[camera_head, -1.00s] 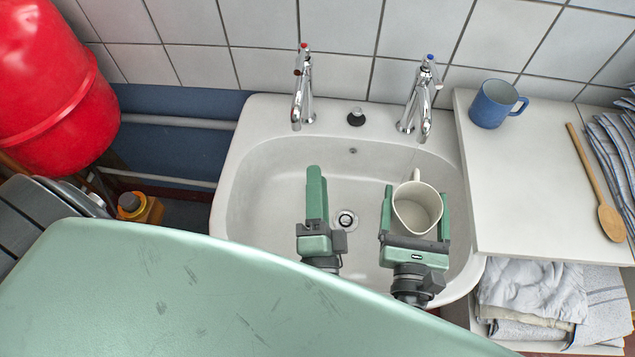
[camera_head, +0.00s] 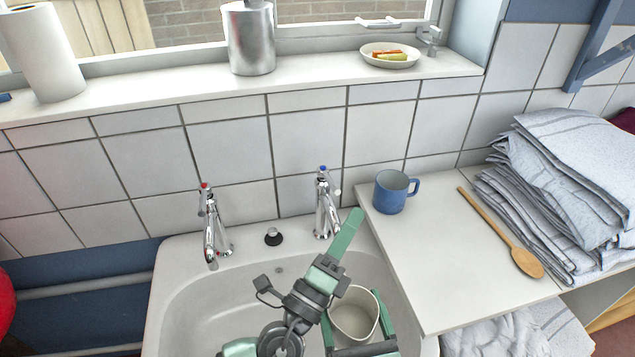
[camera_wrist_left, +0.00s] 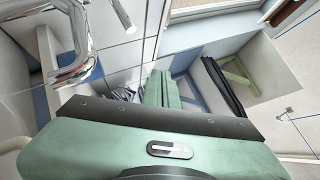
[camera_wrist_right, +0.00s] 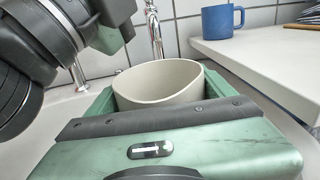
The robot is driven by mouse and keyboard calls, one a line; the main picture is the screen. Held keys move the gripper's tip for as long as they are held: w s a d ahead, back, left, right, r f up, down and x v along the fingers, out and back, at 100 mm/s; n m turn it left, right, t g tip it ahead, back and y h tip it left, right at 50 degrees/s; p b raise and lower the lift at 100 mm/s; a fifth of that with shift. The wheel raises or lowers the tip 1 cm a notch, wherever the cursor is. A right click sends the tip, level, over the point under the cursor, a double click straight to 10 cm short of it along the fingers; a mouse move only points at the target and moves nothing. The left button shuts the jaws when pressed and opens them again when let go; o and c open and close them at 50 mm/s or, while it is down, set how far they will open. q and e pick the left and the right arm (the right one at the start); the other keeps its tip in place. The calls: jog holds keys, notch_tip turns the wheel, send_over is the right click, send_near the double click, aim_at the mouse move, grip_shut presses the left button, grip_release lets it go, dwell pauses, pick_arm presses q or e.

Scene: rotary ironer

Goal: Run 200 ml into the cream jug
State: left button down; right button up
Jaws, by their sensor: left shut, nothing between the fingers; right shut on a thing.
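The cream jug (camera_head: 354,318) is upright in the sink basin, below the blue-marked tap (camera_head: 325,207); it also shows in the right wrist view (camera_wrist_right: 160,84). My right gripper (camera_head: 355,327) is shut on it, one finger on each side. My left gripper (camera_head: 355,216) is shut and empty, raised just right of the blue-marked tap, its wrist partly in front of the sink and jug. Whether it touches the tap handle I cannot tell. A chrome tap is close in the left wrist view (camera_wrist_left: 82,66). I make out no water stream, and the jug's contents are unclear.
The red-marked tap (camera_head: 212,228) stands left, with a black plug (camera_head: 273,237) between the taps. The white sink (camera_head: 185,290) adjoins a counter (camera_head: 440,250) with a blue mug (camera_head: 392,192), a wooden spoon (camera_head: 500,230) and folded cloths (camera_head: 565,185).

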aim_at(336, 192)
pick_arm(q)
jog(key=w+d+r+m+g+h, duration=0.2)
jog(key=w+d+m+g+h, duration=0.3)
jog(key=m+g, duration=0.8)
jog(key=w+a+r+m+g+y, duration=0.1)
jog(key=a+m+y, duration=0.1)
jog(key=w+a+m+g+y, duration=0.1)
jog(key=a+m+y, duration=0.1)
jog(key=a, duration=0.1)
jog(key=w+a+r+m+g+y, duration=0.1)
jog(key=a+m+y, duration=0.1)
jog(key=a, duration=0.1)
jog(key=shift+r, duration=0.3)
jog(key=s+a+r+m+g+y, duration=0.25)
jog(key=a+r+y, duration=0.25)
jog(key=a, duration=0.6)
jog(key=shift+n+t, duration=0.25)
jog(key=shift+t, duration=0.2)
jog(key=w+d+f, duration=0.1)
jog(key=d+f, duration=0.1)
jog(key=w+d+f, duration=0.1)
jog(key=d+f, duration=0.2)
jog(key=w+d+f, duration=0.1)
jog(key=d+f, duration=0.1)
jog(key=f, duration=0.1)
jog(key=shift+w+d+f, duration=0.1)
jog(key=shift+w+d, duration=0.15)
